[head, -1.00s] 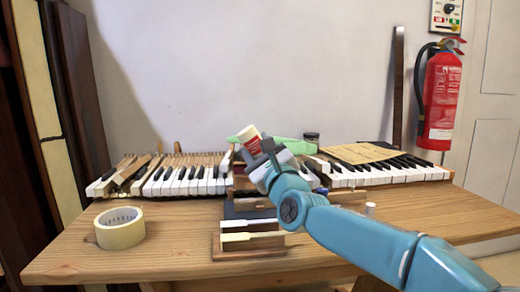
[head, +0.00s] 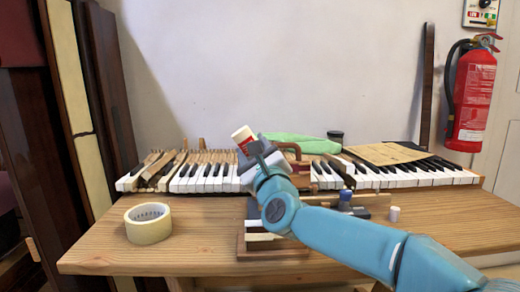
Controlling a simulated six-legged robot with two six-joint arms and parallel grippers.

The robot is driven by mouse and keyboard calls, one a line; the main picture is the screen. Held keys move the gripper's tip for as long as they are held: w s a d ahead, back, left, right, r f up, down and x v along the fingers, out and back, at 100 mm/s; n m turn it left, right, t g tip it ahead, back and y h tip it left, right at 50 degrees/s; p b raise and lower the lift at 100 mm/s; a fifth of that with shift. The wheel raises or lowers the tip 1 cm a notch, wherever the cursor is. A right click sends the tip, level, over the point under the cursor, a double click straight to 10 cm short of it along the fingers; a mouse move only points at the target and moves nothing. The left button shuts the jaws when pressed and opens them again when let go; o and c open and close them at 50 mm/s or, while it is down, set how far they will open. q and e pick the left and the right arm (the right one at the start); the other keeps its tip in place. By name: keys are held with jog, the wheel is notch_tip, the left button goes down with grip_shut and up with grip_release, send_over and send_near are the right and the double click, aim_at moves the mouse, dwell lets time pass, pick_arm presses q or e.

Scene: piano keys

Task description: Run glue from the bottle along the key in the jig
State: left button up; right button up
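My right gripper (head: 256,154) is shut on a small white-and-red glue bottle (head: 242,139), held tilted above the keyboard's front edge. The bottle's upper end leans left; its lower end is hidden behind the gripper, so I cannot see the nozzle. The wooden jig (head: 262,254) lies on the bench below my forearm. A pale key (head: 262,237) in it shows only in part, as my arm covers its right side. No glue line can be made out. My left gripper is not in view.
The front left is clear.

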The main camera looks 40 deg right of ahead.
jog(key=w+a, duration=0.3)
jog(key=a, duration=0.2)
jog(key=shift+w+a+p, duration=0.2)
jog(key=shift+a+p, duration=0.1)
jog(key=shift+a, duration=0.1)
dwell(0.4)
jog(key=shift+r+p, duration=2.15)
jog(key=shift+r, duration=0.8)
notch_tip(320, 180, up, 3)
jog(key=shift+p, duration=1.15)
jog(key=shift+s, duration=0.1)
